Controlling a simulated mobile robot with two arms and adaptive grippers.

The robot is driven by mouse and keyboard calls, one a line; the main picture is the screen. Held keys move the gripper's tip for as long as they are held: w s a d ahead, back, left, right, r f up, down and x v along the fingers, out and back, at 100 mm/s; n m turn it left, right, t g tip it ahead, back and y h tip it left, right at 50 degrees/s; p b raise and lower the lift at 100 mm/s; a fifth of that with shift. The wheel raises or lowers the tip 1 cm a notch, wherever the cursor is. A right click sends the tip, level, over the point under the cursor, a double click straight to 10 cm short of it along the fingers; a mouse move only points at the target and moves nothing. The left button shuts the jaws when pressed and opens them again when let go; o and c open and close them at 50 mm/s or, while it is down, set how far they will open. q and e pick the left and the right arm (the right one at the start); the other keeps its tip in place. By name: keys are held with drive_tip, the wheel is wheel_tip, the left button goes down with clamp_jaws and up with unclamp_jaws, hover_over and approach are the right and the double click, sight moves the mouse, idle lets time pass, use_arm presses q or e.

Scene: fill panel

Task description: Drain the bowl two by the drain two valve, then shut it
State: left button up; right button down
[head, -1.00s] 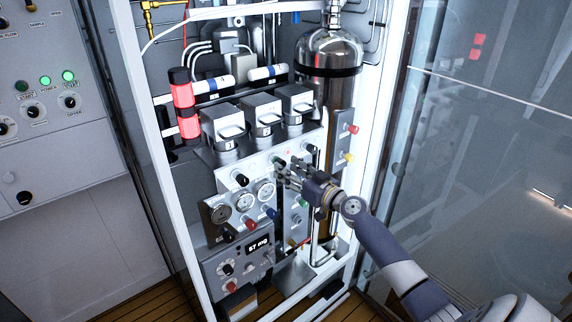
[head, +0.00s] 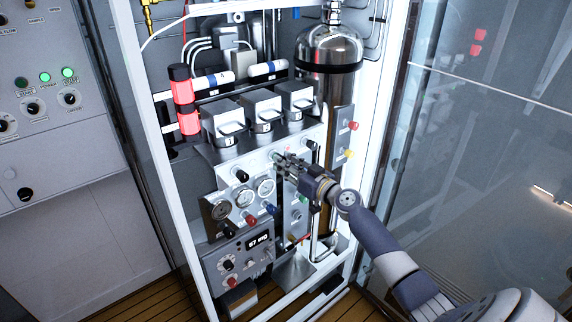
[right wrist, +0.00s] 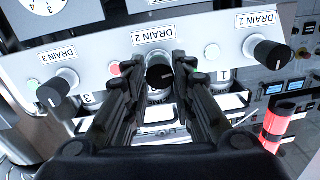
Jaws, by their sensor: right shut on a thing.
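The drain two valve is a black knob (right wrist: 160,76) under the "DRAIN 2" label in the right wrist view. My right gripper (right wrist: 158,80) has its two fingers on either side of this knob and is shut on it. In the head view my right gripper (head: 282,162) is at the sloped panel and mostly hides the knob. Bowl two appears to be the middle of three square-topped units (head: 262,108) just above the panel. Its contents are not visible. My left gripper is not in view.
A steel cylinder (head: 328,85) stands behind. The white cabinet frame (head: 380,130) borders the right.

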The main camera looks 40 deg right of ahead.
drive_tip(key=m, duration=1)
drive_tip(key=m+h, duration=0.1)
drive_tip(key=m, duration=0.9)
drive_tip(key=shift+a+t+b, duration=0.1)
drive_tip(key=shift+t+b, duration=0.2)
drive_tip(key=shift+b, duration=0.1)
drive_tip(key=shift+m, duration=0.4)
drive_tip(key=c, duration=1.3)
unclamp_jaws()
drive_tip(key=shift+c, duration=0.2)
